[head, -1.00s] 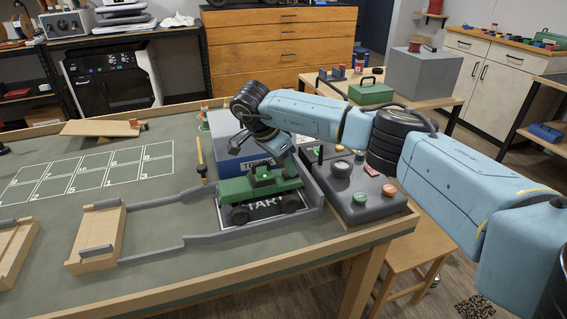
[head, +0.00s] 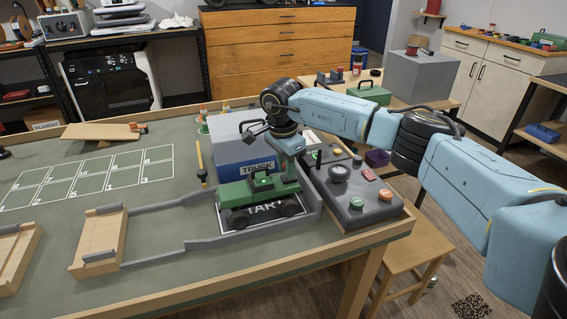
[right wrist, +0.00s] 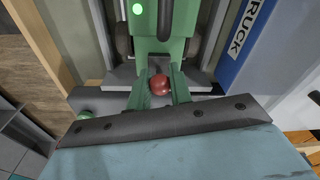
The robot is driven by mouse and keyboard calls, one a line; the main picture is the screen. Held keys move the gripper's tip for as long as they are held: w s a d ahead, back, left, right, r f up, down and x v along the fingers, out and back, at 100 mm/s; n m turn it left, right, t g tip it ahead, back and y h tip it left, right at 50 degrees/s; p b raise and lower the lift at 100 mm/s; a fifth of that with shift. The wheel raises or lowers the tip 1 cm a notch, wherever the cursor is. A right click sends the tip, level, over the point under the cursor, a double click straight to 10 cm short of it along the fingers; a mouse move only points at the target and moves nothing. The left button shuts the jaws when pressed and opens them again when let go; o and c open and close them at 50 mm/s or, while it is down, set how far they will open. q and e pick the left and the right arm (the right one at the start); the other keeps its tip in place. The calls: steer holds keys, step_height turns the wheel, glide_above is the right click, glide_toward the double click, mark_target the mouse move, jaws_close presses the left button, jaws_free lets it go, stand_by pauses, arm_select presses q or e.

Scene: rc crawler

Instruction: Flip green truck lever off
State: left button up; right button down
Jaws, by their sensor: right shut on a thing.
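The green truck (head: 240,195) stands on the dark START pad (head: 264,209) inside a grey-walled bay, with a small green light glowing on top. In the right wrist view its green body (right wrist: 150,42) is at the top, with the same lit green light and a dark upright slot or bar. My right gripper (right wrist: 160,80) points down at the truck's right end. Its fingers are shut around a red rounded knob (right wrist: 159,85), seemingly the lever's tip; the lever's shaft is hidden. My left gripper is not in view.
A blue-fronted grey TRUCK box (head: 236,152) stands just behind the truck. A grey control box (head: 350,200) with buttons and a knob is close on the right. Grey rails lead left to a wooden ramp (head: 100,240). The gridded mat behind is clear.

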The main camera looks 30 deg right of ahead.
steer(key=shift+s+d+y, duration=0.1)
steer(key=shift+d+y, duration=0.35)
steer(key=shift+y, duration=0.45)
steer(key=shift+d+t+y, duration=0.25)
steer(key=shift+t+y, duration=0.15)
steer(key=shift+y, duration=0.5)
steer(key=y+b, duration=0.2)
steer(key=y, duration=0.1)
steer(key=shift+s+d+f+t+b, duration=0.1)
steer(key=shift+d+f+t+b, duration=0.1)
steer(key=shift+d+t+b, duration=0.15)
steer(key=shift+s+d+t+y+b, duration=0.1)
steer(key=shift+d+t+y+b, duration=0.15)
steer(key=shift+y+b, duration=0.4)
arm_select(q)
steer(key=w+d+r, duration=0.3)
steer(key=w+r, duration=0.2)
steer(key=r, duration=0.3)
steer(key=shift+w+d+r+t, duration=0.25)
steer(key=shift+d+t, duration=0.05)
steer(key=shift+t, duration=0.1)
arm_select(e)
steer(key=c, duration=1.3)
jaws_free()
steer(key=shift+r, duration=0.1)
